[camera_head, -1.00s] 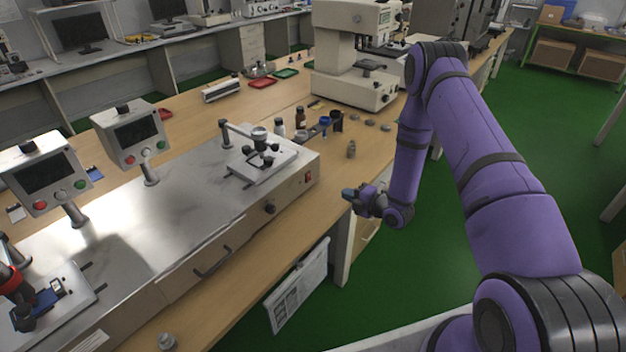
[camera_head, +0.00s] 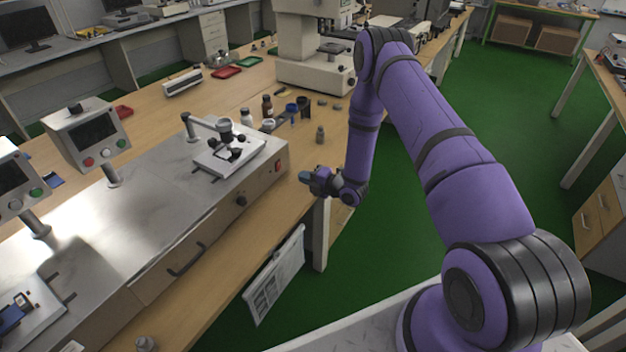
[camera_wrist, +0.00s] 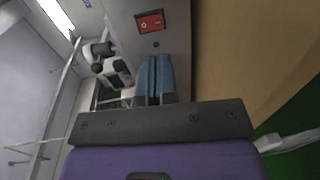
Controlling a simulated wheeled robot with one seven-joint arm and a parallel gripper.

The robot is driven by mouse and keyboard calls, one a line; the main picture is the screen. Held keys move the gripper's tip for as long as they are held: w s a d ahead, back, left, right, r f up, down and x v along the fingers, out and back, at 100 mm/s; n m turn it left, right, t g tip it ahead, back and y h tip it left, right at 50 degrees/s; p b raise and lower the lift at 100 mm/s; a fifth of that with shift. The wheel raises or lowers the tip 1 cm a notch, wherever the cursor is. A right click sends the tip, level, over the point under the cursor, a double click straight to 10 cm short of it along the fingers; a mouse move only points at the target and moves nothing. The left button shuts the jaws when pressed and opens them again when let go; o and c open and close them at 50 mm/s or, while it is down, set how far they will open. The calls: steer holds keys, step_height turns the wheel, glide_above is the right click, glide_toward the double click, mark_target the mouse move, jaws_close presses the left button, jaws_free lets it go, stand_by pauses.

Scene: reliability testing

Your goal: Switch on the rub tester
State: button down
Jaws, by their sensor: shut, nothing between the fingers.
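The rub tester (camera_head: 150,215) is a long steel-topped machine on the wooden bench. A red rocker switch (camera_head: 278,166) is on its right end face. The switch also shows near the top of the wrist view (camera_wrist: 151,22), beyond my fingertips. My gripper (camera_head: 304,176) is just right of that end face, apart from it, and points toward it. In the wrist view its blue fingers (camera_wrist: 154,75) are together and empty. Two control boxes with screens and red and green buttons stand on the machine, the nearer-to-centre one (camera_head: 92,135) fully in view.
Small bottles and cups (camera_head: 268,107) stand behind the machine's right end. A small metal weight (camera_head: 320,134) is on the bench near my gripper. A white microscope-like instrument (camera_head: 310,50) stands further back. A paper sheet (camera_head: 275,275) hangs at the bench front.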

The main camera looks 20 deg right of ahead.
mark_target(280, 170)
steer(key=x, duration=0.8)
steer(key=shift+w, duration=0.1)
steer(key=shift+a, duration=0.1)
steer(key=shift+w+a+f, duration=0.1)
steer(key=shift+w, duration=0.05)
